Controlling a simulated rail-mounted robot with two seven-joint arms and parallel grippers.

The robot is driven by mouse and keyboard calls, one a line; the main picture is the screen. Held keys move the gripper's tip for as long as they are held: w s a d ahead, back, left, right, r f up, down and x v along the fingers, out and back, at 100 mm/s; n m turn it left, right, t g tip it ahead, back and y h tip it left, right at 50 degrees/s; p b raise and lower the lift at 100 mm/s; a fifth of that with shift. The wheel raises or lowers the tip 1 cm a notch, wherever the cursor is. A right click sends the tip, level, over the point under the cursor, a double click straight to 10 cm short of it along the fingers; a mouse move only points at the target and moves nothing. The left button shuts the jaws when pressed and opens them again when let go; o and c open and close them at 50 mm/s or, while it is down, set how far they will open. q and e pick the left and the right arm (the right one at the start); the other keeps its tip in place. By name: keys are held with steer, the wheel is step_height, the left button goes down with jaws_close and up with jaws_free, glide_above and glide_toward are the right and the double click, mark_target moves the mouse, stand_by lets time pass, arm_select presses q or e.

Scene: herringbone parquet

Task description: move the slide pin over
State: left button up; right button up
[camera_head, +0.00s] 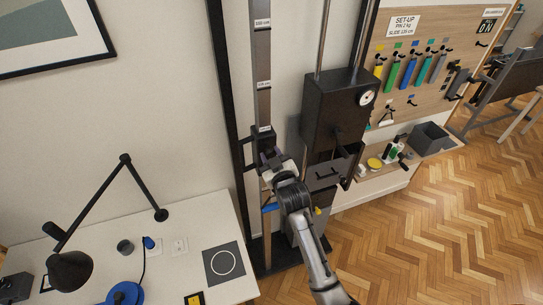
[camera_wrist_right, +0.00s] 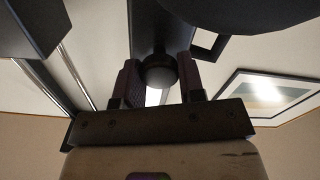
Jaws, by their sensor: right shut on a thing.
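A dark slide carriage (camera_head: 262,138) sits on a tall grey upright rail (camera_head: 263,60) with small white height labels. My right gripper (camera_head: 268,160) is at the front of this carriage and hides much of it. In the right wrist view, my right gripper (camera_wrist_right: 160,82) has its two fingers on either side of a dark round knob (camera_wrist_right: 160,70), which appears to be the slide pin's head. The fingers are shut on it. How far the pin sits in the rail is hidden. My left gripper is in no view.
A black weight-stack box (camera_head: 335,105) with a dial stands right of the rail. A set-up sign (camera_head: 403,25) hangs on the pegboard above coloured hanging tools. A white desk (camera_head: 185,220) with a black lamp (camera_head: 72,268) is at left. Parquet floor (camera_head: 450,220) is clear at right.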

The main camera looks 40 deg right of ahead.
jaws_close()
steer(key=shift+s+a+r+p, duration=0.2)
steer(key=shift+s+p, duration=0.25)
steer(key=shift+p, duration=0.15)
steer(key=shift+s+a, duration=0.1)
steer(key=shift+s, duration=0.25)
steer(key=shift+f, duration=0.1)
steer(key=shift+o, duration=1.5)
jaws_free()
steer(key=shift+o, duration=0.7)
steer(key=shift+s+f, duration=0.1)
steer(key=shift+s, duration=0.05)
steer(key=shift+o, duration=1.1)
